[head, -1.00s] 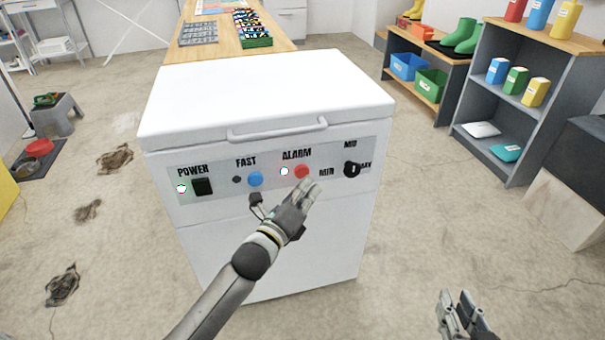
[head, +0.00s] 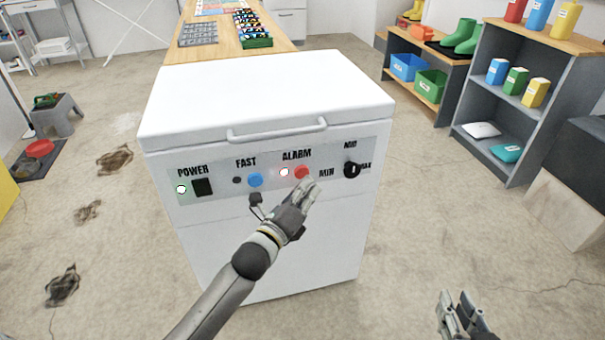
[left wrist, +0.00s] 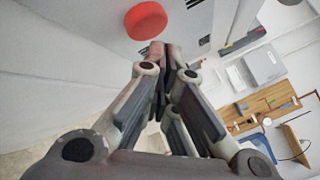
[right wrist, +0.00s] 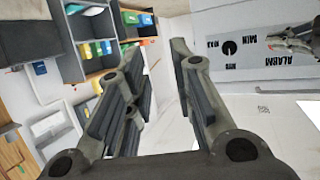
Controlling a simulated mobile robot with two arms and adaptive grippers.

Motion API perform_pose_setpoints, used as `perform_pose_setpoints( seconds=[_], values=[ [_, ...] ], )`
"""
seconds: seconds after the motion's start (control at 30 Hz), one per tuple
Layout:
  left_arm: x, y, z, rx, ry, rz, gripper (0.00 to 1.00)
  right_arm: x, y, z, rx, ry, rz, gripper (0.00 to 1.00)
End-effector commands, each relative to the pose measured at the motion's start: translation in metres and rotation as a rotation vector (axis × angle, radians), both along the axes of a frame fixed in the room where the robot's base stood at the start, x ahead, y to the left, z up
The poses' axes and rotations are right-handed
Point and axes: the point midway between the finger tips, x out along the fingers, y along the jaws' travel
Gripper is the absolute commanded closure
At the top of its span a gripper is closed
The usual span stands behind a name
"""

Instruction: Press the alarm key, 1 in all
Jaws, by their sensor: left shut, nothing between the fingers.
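The red alarm key (head: 302,172) sits under the ALARM label on the front panel of a white chest (head: 265,95). A small round lamp (head: 284,172) is just left of it. My left gripper (head: 311,184) is shut and empty, its tips at the lower right of the key. In the left wrist view the key (left wrist: 146,20) shows just beyond the fingertips (left wrist: 160,52); I cannot tell whether they touch it. My right gripper (head: 457,296) is open and empty, low at the right, away from the chest.
The panel also has a power switch (head: 202,187), a blue FAST key (head: 255,179) and a black knob (head: 352,169). A lid handle (head: 278,132) juts out above. Shelves (head: 500,110) stand at the right. The floor around the chest is mostly clear.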

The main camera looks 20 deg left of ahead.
Motion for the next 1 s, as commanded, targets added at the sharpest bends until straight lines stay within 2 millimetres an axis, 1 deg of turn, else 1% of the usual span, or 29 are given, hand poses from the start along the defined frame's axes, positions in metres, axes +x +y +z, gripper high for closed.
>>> perform_pose_setpoints(
  seconds=[0.57,0.83,1.0],
  values=[
    [0.002,0.001,0.0,0.0,0.001,0.001,1.0,-0.001,0.0,-0.001,-0.002,0.009,0.0,0.77],
    [0.007,0.005,0.001,0.0,0.0,0.0,1.0,-0.006,-0.003,-0.011,-0.016,0.067,-0.003,0.77],
    [0.007,0.005,0.0,0.0,0.0,0.0,1.0,-0.008,-0.003,-0.014,-0.017,0.074,-0.005,0.77]
  ],
)
